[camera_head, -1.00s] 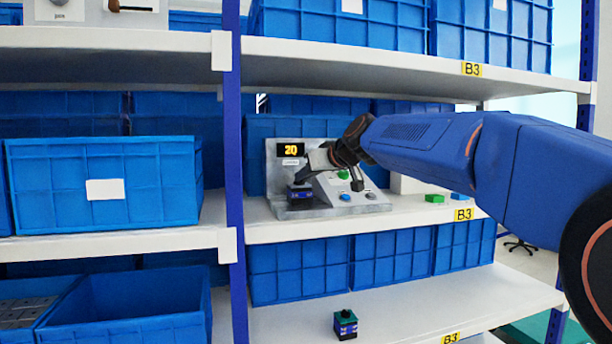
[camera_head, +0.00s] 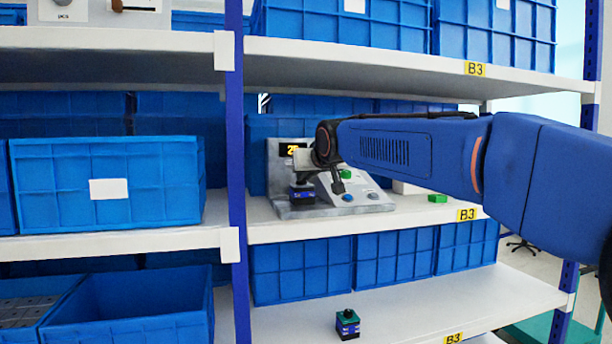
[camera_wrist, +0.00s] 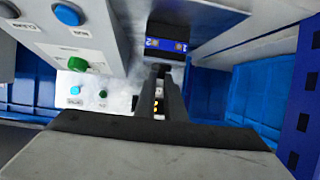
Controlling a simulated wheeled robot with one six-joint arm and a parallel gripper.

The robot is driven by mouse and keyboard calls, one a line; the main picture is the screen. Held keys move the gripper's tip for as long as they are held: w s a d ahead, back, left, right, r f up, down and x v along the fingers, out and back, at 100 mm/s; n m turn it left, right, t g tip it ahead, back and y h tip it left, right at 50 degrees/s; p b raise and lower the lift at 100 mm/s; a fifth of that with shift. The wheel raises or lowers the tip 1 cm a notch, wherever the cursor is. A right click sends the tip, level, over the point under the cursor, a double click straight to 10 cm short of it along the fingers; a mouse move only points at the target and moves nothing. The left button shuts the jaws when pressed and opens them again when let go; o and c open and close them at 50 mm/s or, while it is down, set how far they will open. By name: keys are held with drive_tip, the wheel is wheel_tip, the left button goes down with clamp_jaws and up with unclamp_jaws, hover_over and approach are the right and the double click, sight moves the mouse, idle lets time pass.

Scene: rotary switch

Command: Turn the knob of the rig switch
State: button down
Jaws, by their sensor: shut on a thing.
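The grey test rig (camera_head: 333,206) stands on the middle shelf, with a display (camera_head: 291,149) partly covered by my wrist. The rig switch (camera_head: 302,193), a dark block with a blue band, sits at its left end. It also shows in the wrist view (camera_wrist: 167,45), beyond the fingertips. My gripper (camera_head: 303,179) is over the switch from above. In the wrist view my narrow fingers (camera_wrist: 159,75) are close together at the switch, shut on its knob. The fingers hide the knob, so its angle cannot be told.
The rig's sloped panel carries a blue button (camera_head: 347,197) and a green button (camera_wrist: 78,64). A green block (camera_head: 437,198) lies right of the rig. A blue post (camera_head: 236,180) stands left. A small teal-topped switch (camera_head: 347,324) sits on the lower shelf. Blue bins fill the shelves.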

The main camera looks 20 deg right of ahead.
drive_tip(key=shift+f+m+h, duration=0.25)
drive_tip(key=shift+m+h, duration=0.05)
drive_tip(key=shift+h, duration=0.1)
drive_tip(key=c, duration=1.8)
unclamp_jaws()
drive_tip(key=shift+c, duration=0.2)
drive_tip(key=shift+a+r, duration=0.1)
drive_tip(key=shift+r, duration=0.1)
drive_tip(key=v, duration=1.7)
drive_tip(key=shift+s, duration=0.25)
drive_tip(key=s+d+f+g, duration=0.2)
drive_tip(key=s+f, duration=0.6)
drive_tip(key=f, duration=0.6)
drive_tip(key=s+d+f+g, duration=0.1)
drive_tip(key=s+f+g, duration=0.2)
drive_tip(key=s+f, duration=0.6)
drive_tip(key=s+d+f+g, duration=0.2)
drive_tip(key=s+f, duration=0.7)
drive_tip(key=f, duration=1.1)
drive_tip(key=shift+d+f+g, duration=0.3)
drive_tip(key=shift+f+g, duration=0.1)
drive_tip(key=shift+g, duration=0.3)
